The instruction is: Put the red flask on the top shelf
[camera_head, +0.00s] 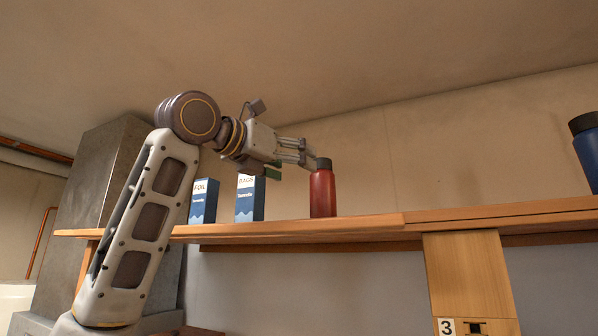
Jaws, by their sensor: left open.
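The red flask (322,194) with a dark grey cap stands upright on the wooden shelf (330,229), near its front edge. My left gripper (308,158) is open, at the left of the flask's cap and upper part. The fingertips overlap the cap's left side in the picture; I cannot tell if they touch it. My right gripper is out of view.
Two blue-and-white boxes, one labelled foil (204,201) and one beside it (250,198), stand on the shelf left of the flask. A blue flask (589,158) stands at the far right. The shelf between the two flasks is clear. A wooden panel (470,277) marked 3 is below.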

